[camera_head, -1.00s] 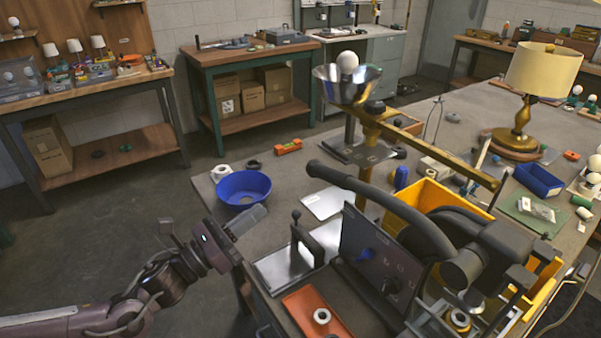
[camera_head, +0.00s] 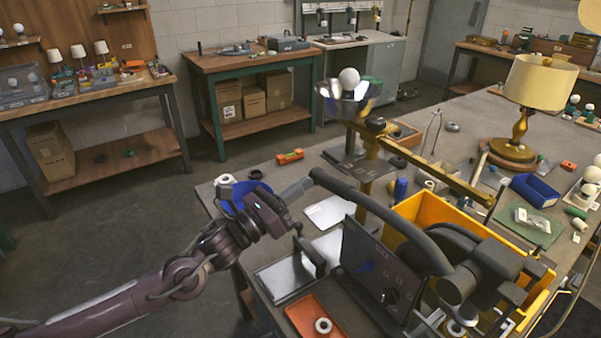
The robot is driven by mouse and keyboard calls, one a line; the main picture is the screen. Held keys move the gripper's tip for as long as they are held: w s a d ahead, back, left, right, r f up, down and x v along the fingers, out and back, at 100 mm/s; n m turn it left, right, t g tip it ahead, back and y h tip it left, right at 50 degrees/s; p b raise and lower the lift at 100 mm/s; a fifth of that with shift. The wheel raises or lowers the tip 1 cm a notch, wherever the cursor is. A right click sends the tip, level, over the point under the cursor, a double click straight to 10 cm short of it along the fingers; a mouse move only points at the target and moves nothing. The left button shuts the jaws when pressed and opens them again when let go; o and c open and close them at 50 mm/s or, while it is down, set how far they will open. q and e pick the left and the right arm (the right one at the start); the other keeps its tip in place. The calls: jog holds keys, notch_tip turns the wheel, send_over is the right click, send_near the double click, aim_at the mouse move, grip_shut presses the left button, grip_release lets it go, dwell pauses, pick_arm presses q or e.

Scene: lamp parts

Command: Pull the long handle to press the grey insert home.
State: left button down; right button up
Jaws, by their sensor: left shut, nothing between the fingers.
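The long handle (camera_head: 385,213) is a thick dark curved bar. It runs from its free end at upper left down to the dark press head (camera_head: 472,272) at lower right. My left gripper (camera_head: 307,184) comes in from the left. Its fingers are shut with nothing between them, and their tips are close to the handle's free end. I cannot tell whether they touch it. The grey insert cannot be made out clearly; the area under the press head is partly hidden by the press. My right gripper is not in view.
A dark upright panel (camera_head: 375,265) stands below the handle, beside an orange tray (camera_head: 316,316) holding a white ring. A yellow bin (camera_head: 430,215) stands behind the press. A blue bowl (camera_head: 232,194) is partly behind my left arm.

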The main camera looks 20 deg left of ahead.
pick_arm(q)
jog(key=shift+w+r, duration=0.1)
jog(key=shift+r, duration=0.65)
jog(key=shift+a+r, duration=0.1)
jog(key=shift+r, duration=0.4)
jog(key=s+d+r+m+g+h, duration=0.1)
jog(key=s+d+r+m, duration=0.1)
jog(key=r+m, duration=0.3)
jog(key=s+d+r+m+g+h+b, duration=0.1)
jog(key=r+m, duration=0.4)
jog(key=r, duration=0.9)
jog(key=shift+s+d+r+m+g+h+b, duration=0.4)
jog(key=shift+s+d, duration=0.35)
jog(key=shift+d, duration=0.6)
jog(key=shift+f, duration=0.15)
